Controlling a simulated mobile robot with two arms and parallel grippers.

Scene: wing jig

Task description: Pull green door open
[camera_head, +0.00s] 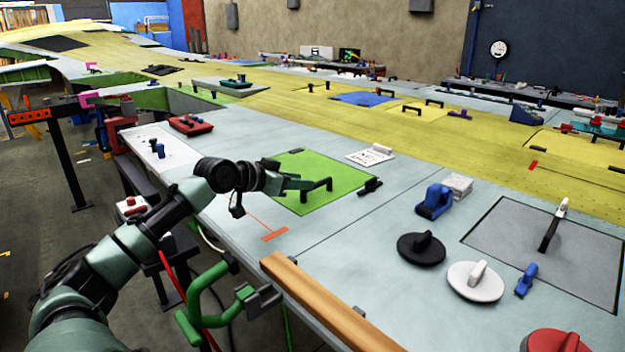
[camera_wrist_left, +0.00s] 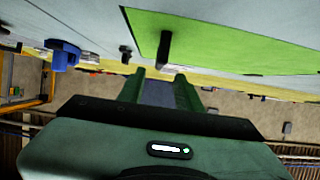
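The green door (camera_head: 345,180) is a flat square panel in the pale wing surface, and it looks shut and flush. A dark bar handle (camera_head: 318,187) stands on it. My left gripper (camera_head: 298,183) reaches in from the left over the door's left part, close to the handle. In the left wrist view my gripper (camera_wrist_left: 160,76) has its two fingers apart, with the handle (camera_wrist_left: 165,48) just past the fingertips. The green door (camera_wrist_left: 215,40) fills the upper right there. Whether the fingers touch the handle I cannot tell.
A dark latch-like piece (camera_head: 369,187) sits at the door's right edge and a white paper (camera_head: 370,157) behind it. A wooden beam (camera_head: 325,305) lies along the near edge. Several tools lie right.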

